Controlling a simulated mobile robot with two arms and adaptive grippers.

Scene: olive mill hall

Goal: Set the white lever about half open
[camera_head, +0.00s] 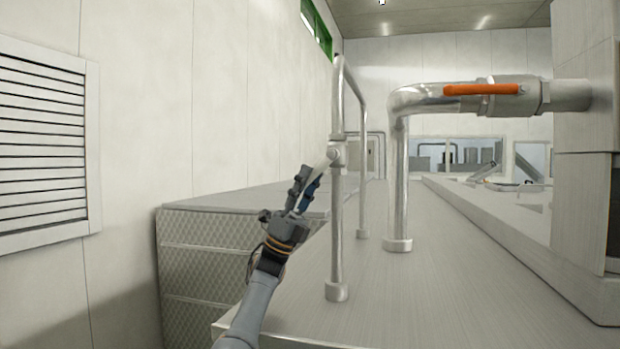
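The white lever (321,168) sits on a small valve (335,154) on the thin upright steel pipe in the middle of the view. It slants down and to the left from the valve, neither upright nor level. My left gripper (304,185) comes up from below left, and its two dark fingers lie close on either side of the lever's outer part. They look closed on it, and they hide the lever's far end. My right gripper is not in view.
An orange lever (481,89) lies level along a thicker pipe (398,180) at the right. The thin pipe bends over at the top behind the valve. A patterned metal block (205,261) stands behind my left arm. The grey top (440,300) around the pipe feet is clear.

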